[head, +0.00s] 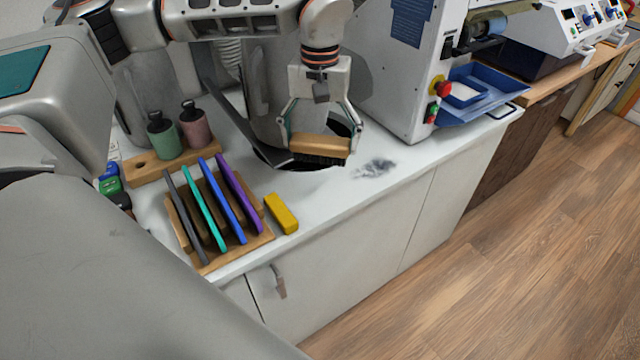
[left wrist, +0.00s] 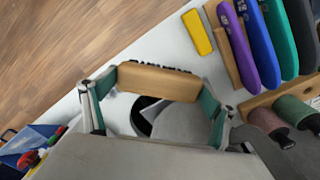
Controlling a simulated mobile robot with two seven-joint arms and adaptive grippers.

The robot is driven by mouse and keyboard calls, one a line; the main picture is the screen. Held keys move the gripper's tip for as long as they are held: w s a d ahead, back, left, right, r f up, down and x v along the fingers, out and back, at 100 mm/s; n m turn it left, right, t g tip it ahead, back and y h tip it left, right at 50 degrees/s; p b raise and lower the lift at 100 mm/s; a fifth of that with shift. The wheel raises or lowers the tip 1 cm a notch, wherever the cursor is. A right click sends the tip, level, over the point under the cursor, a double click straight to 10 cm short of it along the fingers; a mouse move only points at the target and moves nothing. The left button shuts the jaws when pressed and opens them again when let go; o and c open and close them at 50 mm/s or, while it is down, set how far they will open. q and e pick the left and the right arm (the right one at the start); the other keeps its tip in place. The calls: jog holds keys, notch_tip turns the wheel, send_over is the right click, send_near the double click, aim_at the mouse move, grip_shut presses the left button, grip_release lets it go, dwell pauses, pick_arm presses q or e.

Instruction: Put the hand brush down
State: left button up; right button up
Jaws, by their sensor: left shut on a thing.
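The hand brush (head: 320,148) has a light wooden back and dark bristles pointing down. My left gripper (head: 319,137) is shut on it, with a finger at each end of the wooden back. The brush is over the white counter (head: 350,192), in front of a round dark opening; I cannot tell whether the bristles touch anything. In the left wrist view the brush (left wrist: 158,82) lies between the fingertips of my left gripper (left wrist: 155,95). My right gripper is not in view.
A wooden rack (head: 262,240) with several coloured insoles and a yellow block (head: 281,213) stand left of the brush. A dark dust patch (head: 375,168) lies right of the brush, before a machine with a blue tray (head: 470,98).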

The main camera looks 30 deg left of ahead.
pick_arm(q)
notch_tip(320, 180, down, 12)
jog(key=shift+f, duration=0.2)
dwell(0.4)
jog(key=o, duration=1.3)
jog(key=shift+f, duration=0.1)
notch_tip(320, 180, up, 12)
jog(key=shift+r, duration=0.2)
